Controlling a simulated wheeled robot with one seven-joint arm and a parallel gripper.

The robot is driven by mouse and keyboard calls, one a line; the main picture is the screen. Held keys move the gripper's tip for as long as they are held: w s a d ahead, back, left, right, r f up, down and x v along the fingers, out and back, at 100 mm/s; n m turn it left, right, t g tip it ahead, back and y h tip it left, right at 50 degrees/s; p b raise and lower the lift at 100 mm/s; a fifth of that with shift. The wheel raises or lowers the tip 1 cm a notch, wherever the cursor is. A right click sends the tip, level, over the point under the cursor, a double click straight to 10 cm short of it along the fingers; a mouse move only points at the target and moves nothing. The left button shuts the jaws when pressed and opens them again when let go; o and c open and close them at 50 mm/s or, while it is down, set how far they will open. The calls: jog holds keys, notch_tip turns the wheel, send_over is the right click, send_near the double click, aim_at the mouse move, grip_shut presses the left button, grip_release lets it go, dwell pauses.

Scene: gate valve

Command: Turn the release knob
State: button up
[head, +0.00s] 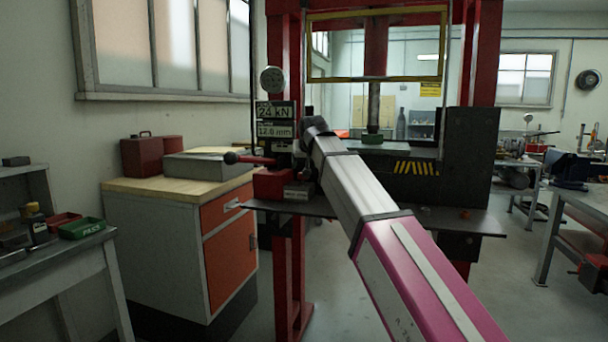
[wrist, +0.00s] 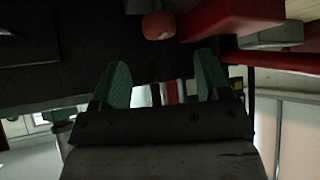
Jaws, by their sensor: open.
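A small rounded red knob (wrist: 158,26) on a pale stem shows at the top of the wrist view, beside a larger red block. It looks like the release knob. My gripper (wrist: 164,80) is open, its two green-padded fingers apart with nothing held between them. The knob lies beyond the fingertips, roughly in line with the gap, and is not touched. In the head view the red pump body (head: 272,183) sits on the press's shelf. My arm reaches toward it, hiding the knob and my fingers there.
A red lever with a dark ball end (head: 232,158) sticks out left of the pump. A readout (head: 275,121) showing 24 kN and 12.8 mm stands above it. The red press frame (head: 285,270) and dark shelf (head: 345,212) surround the arm. A cabinet (head: 170,255) stands left.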

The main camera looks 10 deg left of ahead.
jog(key=x, duration=0.7)
jog(key=shift+w, duration=0.1)
jog(key=c, duration=0.9)
